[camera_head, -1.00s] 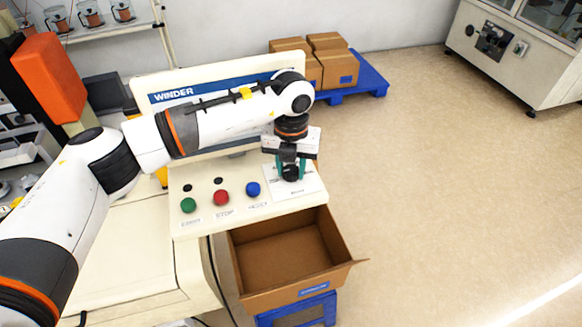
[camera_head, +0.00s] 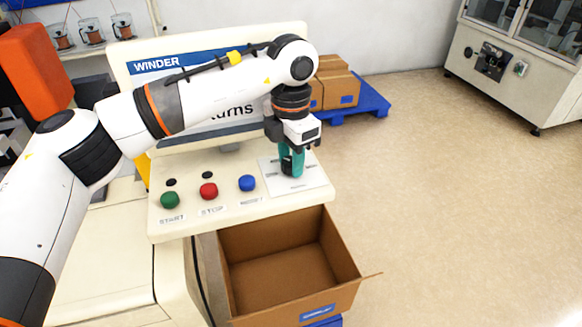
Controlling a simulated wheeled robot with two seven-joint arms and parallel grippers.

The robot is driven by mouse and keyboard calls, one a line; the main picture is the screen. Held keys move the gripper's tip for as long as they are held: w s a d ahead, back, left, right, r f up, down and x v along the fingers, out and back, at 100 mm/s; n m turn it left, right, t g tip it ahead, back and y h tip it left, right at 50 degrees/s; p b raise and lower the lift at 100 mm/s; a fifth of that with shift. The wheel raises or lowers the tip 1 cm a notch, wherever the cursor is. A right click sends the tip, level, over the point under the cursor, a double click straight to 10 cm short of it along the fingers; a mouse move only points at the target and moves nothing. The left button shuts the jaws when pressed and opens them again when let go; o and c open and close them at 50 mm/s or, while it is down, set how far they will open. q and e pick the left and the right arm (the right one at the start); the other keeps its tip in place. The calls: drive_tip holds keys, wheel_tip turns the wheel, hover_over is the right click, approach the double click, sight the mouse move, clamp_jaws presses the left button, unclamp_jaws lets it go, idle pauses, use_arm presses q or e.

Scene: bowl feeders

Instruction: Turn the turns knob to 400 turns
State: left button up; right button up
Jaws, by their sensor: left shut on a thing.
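The winder's cream panel (camera_head: 240,208) stands in front of me, with a white dial plate (camera_head: 308,185) at its right end. My left gripper (camera_head: 291,168) reaches down over this plate with its teal fingers shut on the turns knob, which the fingers mostly hide. The knob's pointer and the number it points to cannot be made out. A display behind my arm shows part of the word "turns" (camera_head: 232,110); its number is hidden by my arm. My right gripper is not in view.
Green (camera_head: 170,200), red (camera_head: 208,191) and blue (camera_head: 247,183) buttons sit left of the dial plate. An open cardboard box (camera_head: 285,270) stands below the panel. Boxes on a blue pallet (camera_head: 372,98) stand behind. The floor to the right is clear.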

use_arm(q)
drive_tip(key=shift+m+b, duration=0.6)
drive_tip(key=shift+m, duration=0.4)
drive_tip(key=shift+r, duration=0.1)
drive_tip(key=o, duration=1)
wheel_tip(320, 180, up, 12)
drive_tip(key=shift+b, duration=1.25)
